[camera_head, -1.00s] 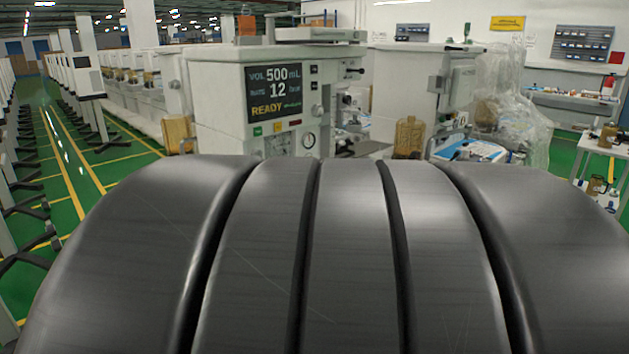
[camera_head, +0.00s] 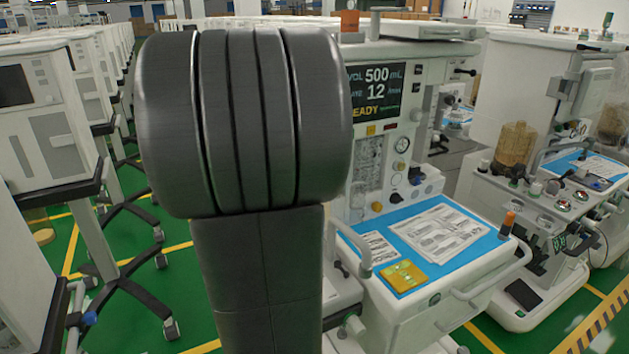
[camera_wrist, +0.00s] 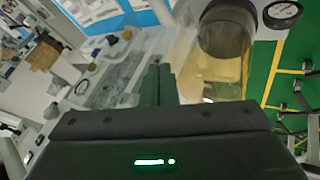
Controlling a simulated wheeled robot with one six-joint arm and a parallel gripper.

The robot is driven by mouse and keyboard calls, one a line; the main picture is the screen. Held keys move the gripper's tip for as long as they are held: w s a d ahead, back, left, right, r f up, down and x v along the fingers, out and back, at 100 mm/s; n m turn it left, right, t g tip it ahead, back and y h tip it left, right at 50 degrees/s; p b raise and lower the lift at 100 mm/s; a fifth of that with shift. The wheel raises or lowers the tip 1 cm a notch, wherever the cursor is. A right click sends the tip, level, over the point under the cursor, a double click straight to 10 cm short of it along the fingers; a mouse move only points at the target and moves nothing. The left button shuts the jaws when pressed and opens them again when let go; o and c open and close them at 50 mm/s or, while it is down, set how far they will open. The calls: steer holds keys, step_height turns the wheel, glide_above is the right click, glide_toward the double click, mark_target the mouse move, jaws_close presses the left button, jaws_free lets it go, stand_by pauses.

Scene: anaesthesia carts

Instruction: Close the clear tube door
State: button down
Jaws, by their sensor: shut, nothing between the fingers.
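The anaesthesia machine (camera_head: 421,75) stands right of centre in the head view, beside my dark arm. What looks like the clear tube panel (camera_head: 368,163) is on its front, below the READY screen, partly behind my arm. I cannot tell how far the door stands open. In the wrist view a clear panel (camera_wrist: 117,80) lies just left of my gripper (camera_wrist: 158,70). The gripper is shut and empty, its fingers reaching towards the machine front. I cannot tell whether they touch the panel. The head view hides the gripper behind my arm.
A clear canister (camera_wrist: 226,35) sits right of the fingers in the wrist view. Another cart (camera_head: 520,215) stands at right. Green floor shows at lower left.

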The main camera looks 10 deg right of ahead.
steer(key=w+d+f, duration=0.1)
steer(key=d+f, duration=0.1)
steer(key=w+d+f+p, duration=0.1)
steer(key=d+f, duration=0.1)
steer(key=w+d+f, duration=0.1)
steer(key=d, duration=0.1)
steer(key=shift+w+f, duration=0.4)
steer(key=shift+w+d+f+p, duration=0.1)
steer(key=shift+w+d+p, duration=0.05)
steer(key=shift+d+p, duration=0.25)
steer(key=shift+d, duration=0.1)
